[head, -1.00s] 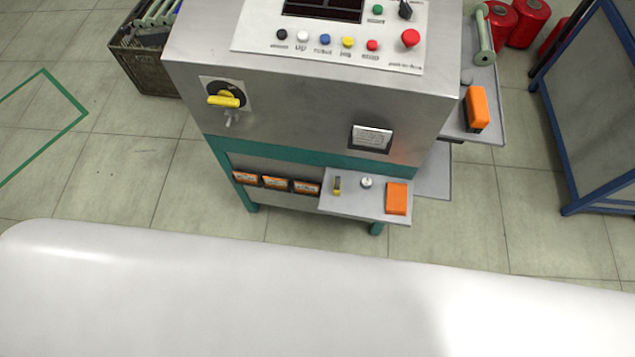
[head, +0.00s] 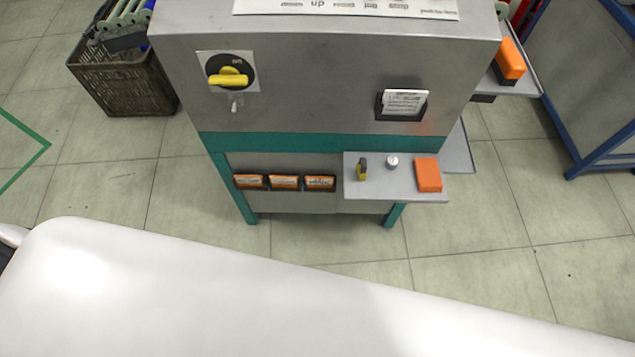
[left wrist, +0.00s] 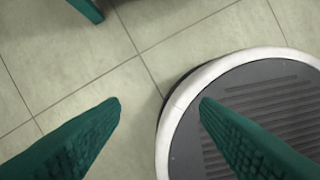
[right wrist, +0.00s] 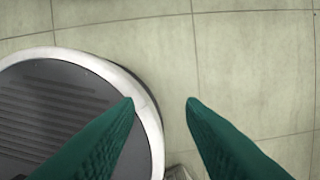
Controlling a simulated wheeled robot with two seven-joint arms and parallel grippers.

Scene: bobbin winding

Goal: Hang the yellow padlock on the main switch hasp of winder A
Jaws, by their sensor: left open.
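The main switch (head: 229,78) is a yellow handle on a black disc on the winder's front panel, upper left. A small metal hasp (head: 236,103) hangs just below the handle; nothing hangs on it. My left gripper (left wrist: 160,102) is open and empty over the floor in the left wrist view. My right gripper (right wrist: 160,102) is open and empty in the right wrist view. Neither gripper shows in the head view.
An orange box (head: 428,175) lies on the shelf's right end, close to the silver piece (head: 392,162). Orange-labelled bins (head: 284,182) sit left of the shelf. A card holder (head: 402,104) is on the front panel. A crate (head: 122,82) stands left; a blue-framed stand (head: 590,90) stands right.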

